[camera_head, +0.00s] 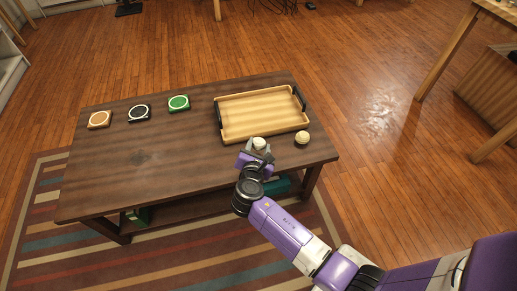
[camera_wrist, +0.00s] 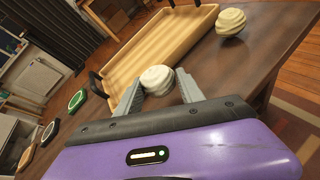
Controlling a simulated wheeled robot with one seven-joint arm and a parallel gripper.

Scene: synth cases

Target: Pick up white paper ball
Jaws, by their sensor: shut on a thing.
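The white paper ball (camera_wrist: 157,78) is between the two fingers of my gripper (camera_wrist: 159,86) in the wrist view, and the fingers are shut on it. In the head view the white paper ball (camera_head: 259,143) shows at the tip of my gripper (camera_head: 257,153), at the near edge of the wooden tray. Whether the ball touches the table or is lifted off it, I cannot tell.
A cream-coloured ball (camera_head: 302,137) sits on the dark wooden table (camera_head: 180,150) to the right. A light wooden tray (camera_head: 262,112) with black handles lies behind my gripper. Orange (camera_head: 99,119), black (camera_head: 139,113) and green (camera_head: 179,103) coasters lie at left.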

